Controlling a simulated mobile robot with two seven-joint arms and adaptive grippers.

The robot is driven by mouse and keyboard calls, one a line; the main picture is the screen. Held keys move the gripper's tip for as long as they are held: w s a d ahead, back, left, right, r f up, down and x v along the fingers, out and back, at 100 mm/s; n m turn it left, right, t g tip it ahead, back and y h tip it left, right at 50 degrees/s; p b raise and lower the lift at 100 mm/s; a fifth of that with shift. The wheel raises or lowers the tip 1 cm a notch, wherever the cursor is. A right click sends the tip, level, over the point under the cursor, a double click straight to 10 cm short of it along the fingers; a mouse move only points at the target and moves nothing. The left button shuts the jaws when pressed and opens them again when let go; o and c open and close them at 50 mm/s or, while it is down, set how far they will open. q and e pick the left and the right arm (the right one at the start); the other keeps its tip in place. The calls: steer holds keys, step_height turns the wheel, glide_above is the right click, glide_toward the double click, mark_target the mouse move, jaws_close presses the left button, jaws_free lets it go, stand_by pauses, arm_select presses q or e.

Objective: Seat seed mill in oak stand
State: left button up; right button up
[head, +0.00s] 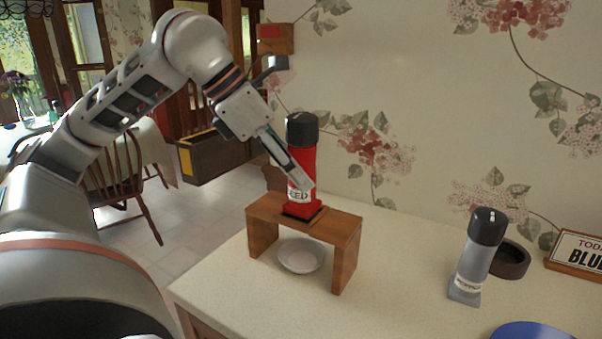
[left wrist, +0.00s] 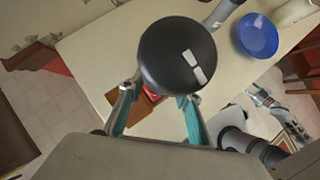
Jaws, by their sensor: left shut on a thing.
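The seed mill (head: 303,160) is red with a black cap, a white label partly reading "EED" and a dark square base. It is upright over the top board of the oak stand (head: 345,240). Its base looks at or just above the board; I cannot tell how far it sits in. My left gripper (head: 303,184) is shut on the red body from the left and covers part of the label. In the left wrist view the mill's black cap (left wrist: 178,55) hides most of its body between the fingers (left wrist: 159,96). A mechanical part, possibly my right gripper (left wrist: 265,98), shows at the right there.
A white bowl (head: 301,257) sits under the stand. To the right are a grey mill (head: 474,262) with a black cap, a dark round holder (head: 512,262), a blue plate (head: 535,332) and a sign (head: 578,254) by the wall. The counter between stand and grey mill is clear.

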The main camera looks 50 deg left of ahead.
arm_select(q)
steer(key=shift+w+f+b, duration=0.1)
steer(key=shift+f+b, duration=0.7)
steer(key=shift+b, duration=0.3)
steer(key=o, duration=1.2)
steer(key=shift+r, duration=0.2)
steer(key=v, duration=1.2)
